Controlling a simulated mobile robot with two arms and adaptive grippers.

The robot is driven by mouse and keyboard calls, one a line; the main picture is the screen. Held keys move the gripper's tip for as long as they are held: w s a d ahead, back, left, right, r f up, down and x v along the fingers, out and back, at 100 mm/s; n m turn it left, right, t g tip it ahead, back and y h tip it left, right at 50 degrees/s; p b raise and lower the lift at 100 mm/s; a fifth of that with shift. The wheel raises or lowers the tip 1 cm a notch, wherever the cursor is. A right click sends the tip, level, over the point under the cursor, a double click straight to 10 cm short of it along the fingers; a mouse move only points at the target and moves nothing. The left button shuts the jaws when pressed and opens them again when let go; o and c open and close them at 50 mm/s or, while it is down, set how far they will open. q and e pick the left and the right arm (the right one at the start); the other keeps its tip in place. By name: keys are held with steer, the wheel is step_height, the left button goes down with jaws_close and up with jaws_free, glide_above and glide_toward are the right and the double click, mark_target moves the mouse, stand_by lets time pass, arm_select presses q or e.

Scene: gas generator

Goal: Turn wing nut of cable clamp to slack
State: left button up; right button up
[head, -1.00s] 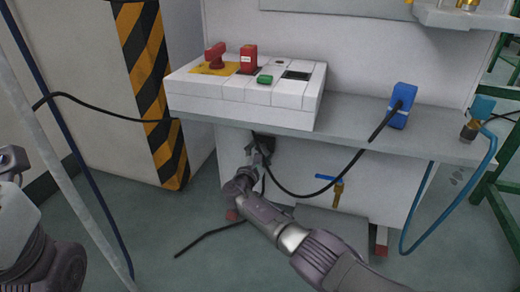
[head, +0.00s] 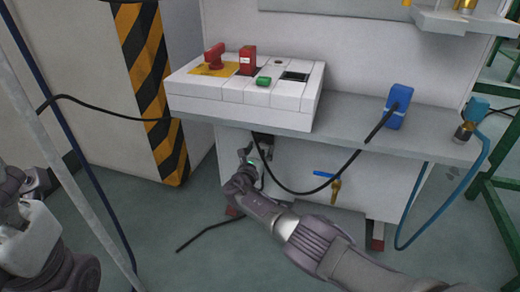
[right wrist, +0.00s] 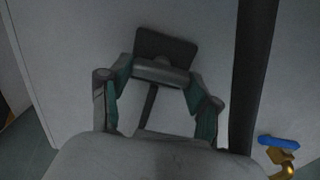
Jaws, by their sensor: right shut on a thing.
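The cable clamp (head: 262,142) is a dark part on the white cabinet front under the shelf edge. In the right wrist view, its dark plate (right wrist: 165,48) and a grey rounded piece (right wrist: 160,72) in front of it show. I take this piece to be the wing nut, but its wings cannot be made out. My right gripper (head: 253,158) is at the clamp. In the right wrist view, my right gripper (right wrist: 160,78) has its teal-padded fingers on either side of the grey piece, shut on it. My left gripper cannot be made out; only parts of my left arm show at the left edge.
A black cable (head: 310,190) hangs below the shelf (head: 360,135) from a blue plug (head: 398,105), close to my right gripper. A blue-handled brass valve (head: 335,185) is right of it. A white control box (head: 245,95) stands above. A slanted grey pole (head: 65,170) is at left.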

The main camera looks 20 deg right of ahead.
steer(key=shift+a, duration=0.1)
stand_by(0.3)
steer(key=shift+f, duration=0.1)
steer(key=o, duration=1.1)
steer(key=shift+o, duration=0.2)
steer(key=v, duration=1.2)
